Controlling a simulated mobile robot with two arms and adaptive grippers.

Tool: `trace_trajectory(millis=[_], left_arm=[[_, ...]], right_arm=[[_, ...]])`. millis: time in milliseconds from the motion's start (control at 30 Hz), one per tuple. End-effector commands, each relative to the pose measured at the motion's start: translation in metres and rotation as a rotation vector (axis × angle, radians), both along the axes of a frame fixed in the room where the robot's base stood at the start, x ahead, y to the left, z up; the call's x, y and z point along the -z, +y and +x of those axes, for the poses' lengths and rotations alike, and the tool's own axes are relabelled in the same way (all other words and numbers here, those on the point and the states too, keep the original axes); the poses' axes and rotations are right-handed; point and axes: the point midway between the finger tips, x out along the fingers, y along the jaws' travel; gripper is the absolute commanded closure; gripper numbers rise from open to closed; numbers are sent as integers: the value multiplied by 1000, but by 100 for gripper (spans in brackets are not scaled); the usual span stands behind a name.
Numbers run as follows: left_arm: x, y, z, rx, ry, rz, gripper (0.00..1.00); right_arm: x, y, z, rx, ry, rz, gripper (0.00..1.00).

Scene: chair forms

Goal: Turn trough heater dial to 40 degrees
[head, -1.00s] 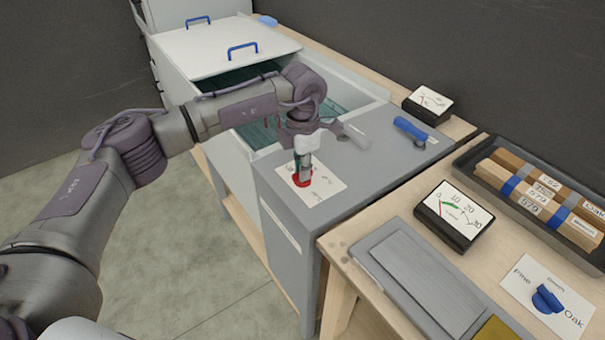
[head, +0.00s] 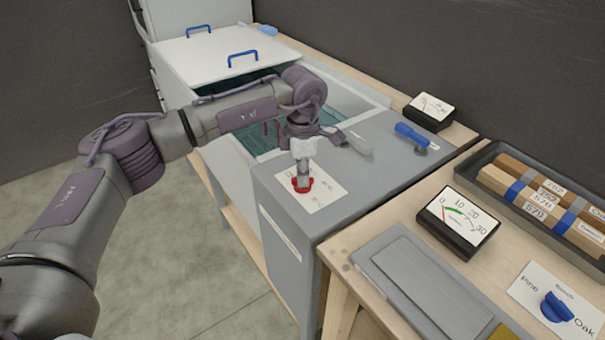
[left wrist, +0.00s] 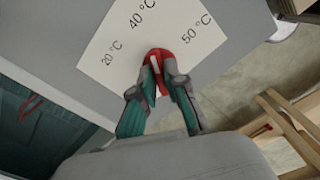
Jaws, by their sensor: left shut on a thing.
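The red heater dial (head: 302,186) is on a white label card (head: 323,190) on top of the grey trough end. In the left wrist view the dial (left wrist: 158,53) sits below the printed labels 20 °C, 40 °C and 50 °C on the card (left wrist: 110,35). A white mark on the dial runs roughly towards the 40 °C label; its exact angle is hard to tell. My left gripper (head: 303,178) points down and is shut on the dial, with one finger on each side. The fingers hide part of the dial. My right gripper is out of view.
The trough (head: 255,150) has a white lid (head: 225,48) with blue handles. A gauge (head: 458,220), a tray of wooden blocks (head: 495,150) and a blue knob (head: 557,306) are on the bench at right.

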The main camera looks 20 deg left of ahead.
Motion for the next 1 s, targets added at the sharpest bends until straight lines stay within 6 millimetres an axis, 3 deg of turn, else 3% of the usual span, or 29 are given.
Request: trace_trajectory(millis=[100,133,267,667,1000], left_arm=[[-3,0,2,-3,-7,-2,100],[-3,0,2,-3,-7,-2,83],[-2,0,1,-3,-5,-2,62],[-9,0,1,-2,-3,-2,62],[-77,0,2,-3,-7,-2,62]], right_arm=[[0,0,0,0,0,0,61],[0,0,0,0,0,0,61],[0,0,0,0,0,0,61],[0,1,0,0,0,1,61],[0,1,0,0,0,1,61]])
